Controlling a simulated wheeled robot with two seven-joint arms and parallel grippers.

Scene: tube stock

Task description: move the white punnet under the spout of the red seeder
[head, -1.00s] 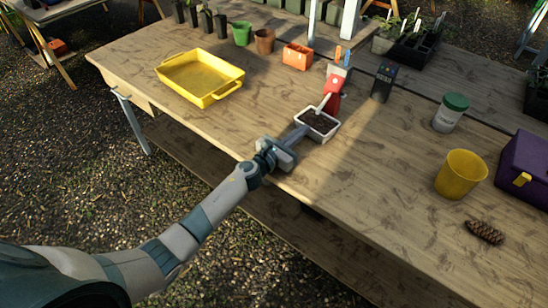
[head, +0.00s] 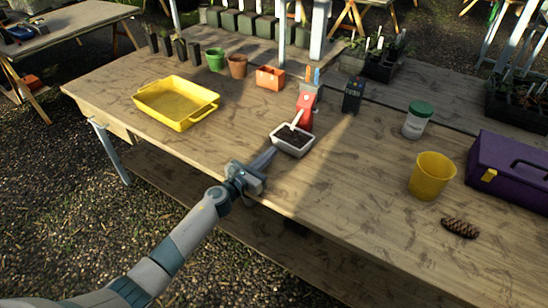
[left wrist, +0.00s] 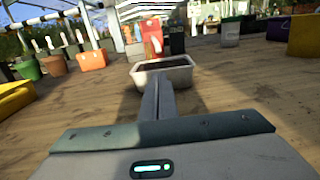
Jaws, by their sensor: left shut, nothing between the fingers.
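The white punnet (head: 291,150), filled with dark soil, stands upright on the bench; it also shows in the left wrist view (left wrist: 178,79). The red seeder (head: 306,112) stands just behind it and shows behind the punnet in the left wrist view (left wrist: 152,35). Its pale spout (head: 297,119) slants down and its end appears over the punnet's soil. My left gripper (head: 273,151) is shut and empty, its fingers pointing at the punnet's near wall. Whether the tips touch that wall is hard to tell; they look slightly apart. My right gripper is out of view.
A yellow tray (head: 177,121) lies to the left. Pots, including an orange one (head: 270,84), line the back. A dark device (head: 353,97) stands right of the seeder. A green-lidded jar (head: 416,125), yellow cup (head: 430,180) and purple box (head: 510,172) are at right.

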